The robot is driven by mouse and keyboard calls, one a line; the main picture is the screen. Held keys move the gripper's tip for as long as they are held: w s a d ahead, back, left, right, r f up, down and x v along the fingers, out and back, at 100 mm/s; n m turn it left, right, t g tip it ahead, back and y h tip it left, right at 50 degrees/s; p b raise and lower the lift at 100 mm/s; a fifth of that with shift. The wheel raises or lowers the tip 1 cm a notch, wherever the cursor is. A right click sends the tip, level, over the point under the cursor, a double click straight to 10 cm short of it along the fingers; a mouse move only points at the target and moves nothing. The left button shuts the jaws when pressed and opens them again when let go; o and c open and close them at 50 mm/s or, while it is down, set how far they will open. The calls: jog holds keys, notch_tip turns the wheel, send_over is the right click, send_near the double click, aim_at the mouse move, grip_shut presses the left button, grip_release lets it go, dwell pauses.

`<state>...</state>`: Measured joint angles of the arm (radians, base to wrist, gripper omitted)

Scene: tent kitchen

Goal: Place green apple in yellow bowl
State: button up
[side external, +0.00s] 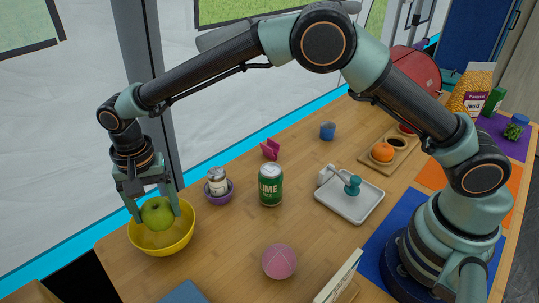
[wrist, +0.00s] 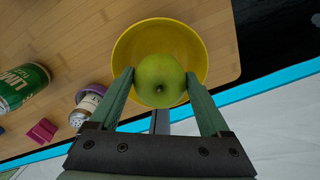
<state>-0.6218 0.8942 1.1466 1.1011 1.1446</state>
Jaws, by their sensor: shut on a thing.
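The green apple (side external: 157,213) is between the two fingers of my gripper (side external: 157,211), which is shut on it. In the wrist view the apple (wrist: 160,80) sits between the fingertips (wrist: 160,84), one on each side. The yellow bowl (side external: 165,246) stands upright near the table's far left corner. The apple is at the bowl's opening, with its lower part in front of or within the inside of the bowl. I cannot tell whether it touches the bowl. In the wrist view the yellow bowl (wrist: 131,42) surrounds most of the apple.
A purple bowl (side external: 219,198) holding a small jar (side external: 217,182) stands just right of the yellow bowl. A green can (side external: 270,186), a pink ball (side external: 279,261) and a white tray (side external: 350,212) are farther right. The table's edge lies close behind the yellow bowl.

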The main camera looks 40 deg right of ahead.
aim_at(162, 225)
jog(key=shift+f, duration=2.5)
jog(key=shift+f, duration=0.1)
jog(key=o, duration=1.3)
